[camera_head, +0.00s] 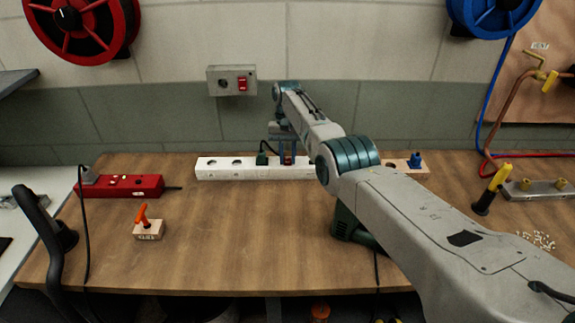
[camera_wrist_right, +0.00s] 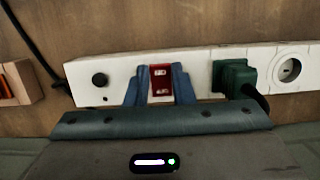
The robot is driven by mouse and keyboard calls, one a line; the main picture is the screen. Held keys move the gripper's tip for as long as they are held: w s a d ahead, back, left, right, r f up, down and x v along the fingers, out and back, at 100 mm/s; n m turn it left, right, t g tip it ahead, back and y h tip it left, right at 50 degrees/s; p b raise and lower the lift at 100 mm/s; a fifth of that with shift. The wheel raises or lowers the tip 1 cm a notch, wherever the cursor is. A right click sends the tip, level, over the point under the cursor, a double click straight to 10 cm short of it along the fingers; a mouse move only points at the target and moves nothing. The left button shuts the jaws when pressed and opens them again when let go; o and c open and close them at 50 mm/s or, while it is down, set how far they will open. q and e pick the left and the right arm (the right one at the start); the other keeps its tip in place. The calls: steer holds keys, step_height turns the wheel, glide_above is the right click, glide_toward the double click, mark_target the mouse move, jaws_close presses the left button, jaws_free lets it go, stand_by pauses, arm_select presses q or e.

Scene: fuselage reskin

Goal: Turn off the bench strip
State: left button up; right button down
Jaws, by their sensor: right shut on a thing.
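The white power strip (camera_head: 222,171) lies along the back of the wooden bench, below the wall. It also shows in the right wrist view (camera_wrist_right: 200,62). My right gripper (camera_head: 287,158) is over the strip. In the right wrist view, my right gripper's two blue-grey fingers (camera_wrist_right: 160,84) are shut on the strip's red rocker switch (camera_wrist_right: 160,80), one on each side. I cannot tell the rocker's position. A dark green plug (camera_wrist_right: 234,77) sits in the strip beside the right finger. A round black button (camera_wrist_right: 99,79) is at the other side. My left gripper is not in view.
A red power strip (camera_head: 120,186) with a grey plug lies at the left. A wall box (camera_head: 232,80) with a red switch is above the bench. An orange-handled tool in a wooden block (camera_head: 149,230) stands front left. The bench's middle front is clear.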

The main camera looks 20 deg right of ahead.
steer(key=shift+r, duration=0.1)
stand_by(0.3)
steer(key=c, duration=1.2)
jaws_free()
steer(key=shift+c, duration=0.2)
steer(key=shift+r, duration=0.1)
